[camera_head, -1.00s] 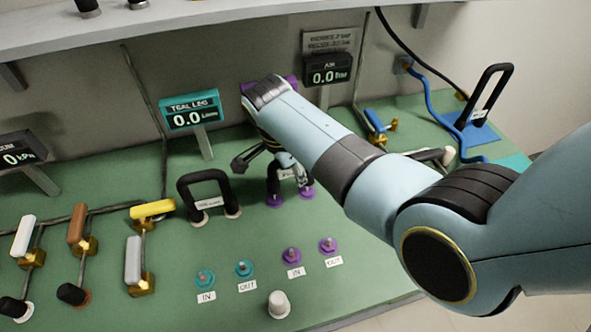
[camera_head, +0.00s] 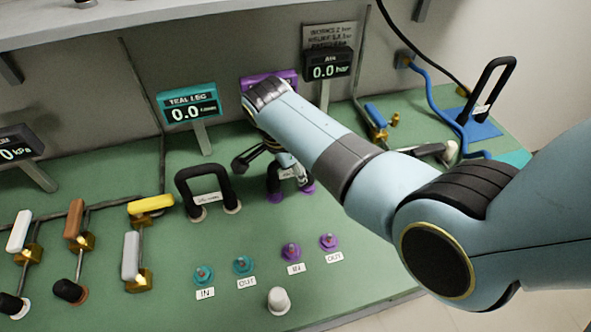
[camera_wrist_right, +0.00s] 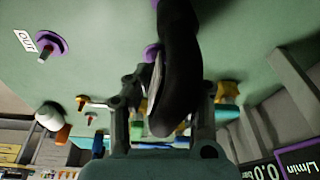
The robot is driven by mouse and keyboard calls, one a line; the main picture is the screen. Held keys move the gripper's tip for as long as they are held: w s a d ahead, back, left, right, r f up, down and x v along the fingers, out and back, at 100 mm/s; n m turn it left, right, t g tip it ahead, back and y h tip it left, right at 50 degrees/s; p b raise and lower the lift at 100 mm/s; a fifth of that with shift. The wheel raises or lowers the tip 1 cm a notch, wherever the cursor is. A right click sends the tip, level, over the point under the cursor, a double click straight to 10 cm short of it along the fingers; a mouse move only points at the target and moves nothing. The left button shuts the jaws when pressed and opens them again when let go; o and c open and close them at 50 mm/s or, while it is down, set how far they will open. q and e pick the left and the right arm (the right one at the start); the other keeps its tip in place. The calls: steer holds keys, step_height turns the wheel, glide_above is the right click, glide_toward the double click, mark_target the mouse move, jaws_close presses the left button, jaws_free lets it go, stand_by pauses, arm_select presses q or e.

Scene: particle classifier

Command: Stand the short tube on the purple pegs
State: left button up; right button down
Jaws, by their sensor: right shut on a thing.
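A black bent tube (camera_head: 273,181) with purple ends and a white label stands on the bench behind the purple pegs, partly hidden by my right arm. My right gripper (camera_wrist_right: 165,112) is shut on this tube, which fills the space between its fingers in the right wrist view (camera_wrist_right: 178,70). The purple IN peg (camera_head: 291,251) and purple OUT peg (camera_head: 328,241) stand bare in front of it. One purple peg with an OUT label also shows in the right wrist view (camera_wrist_right: 46,45). My left gripper is out of view.
Another black bent tube (camera_head: 203,187) with white ends stands to the left. Teal pegs (camera_head: 204,274) and a white knob (camera_head: 279,301) sit near the front. Coloured valve handles (camera_head: 150,205) fill the left. A tall black tube (camera_head: 488,88) stands on a blue pad at right.

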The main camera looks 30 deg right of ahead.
steer(key=shift+a+b+x, duration=0.2)
steer(key=shift+b+x, duration=0.4)
steer(key=shift+x, duration=0.25)
steer(key=c, duration=1.1)
jaws_free()
steer(key=shift+r, duration=0.25)
steer(key=v, duration=0.3)
steer(key=d+v, duration=0.1)
steer(key=v, duration=0.2)
steer(key=d+v, duration=0.1)
steer(key=v, duration=0.2)
steer(key=shift+d+r, duration=0.1)
steer(key=shift+r, duration=0.25)
